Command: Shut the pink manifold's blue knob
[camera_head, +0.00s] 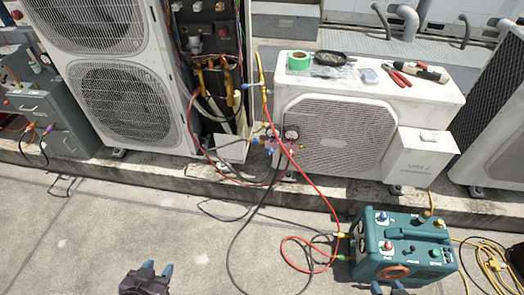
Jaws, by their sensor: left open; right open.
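The pink manifold (283,147) hangs at the left front edge of the low condenser unit. It is small here, with two round gauges on it. A blue part (256,141), which looks like its blue knob, shows at its left side; I cannot tell how far it is turned. Red, yellow and dark hoses run from and across the manifold. My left gripper (157,267) is open and empty at the bottom edge, over the concrete, well below and left of the manifold. My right gripper (388,287) is open at the bottom edge, in front of the teal machine, mostly cut off.
The teal machine (405,248) stands on the ground at right, with hoses looping beside it. A concrete kerb (160,172) runs below the units. The ground at left is clear.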

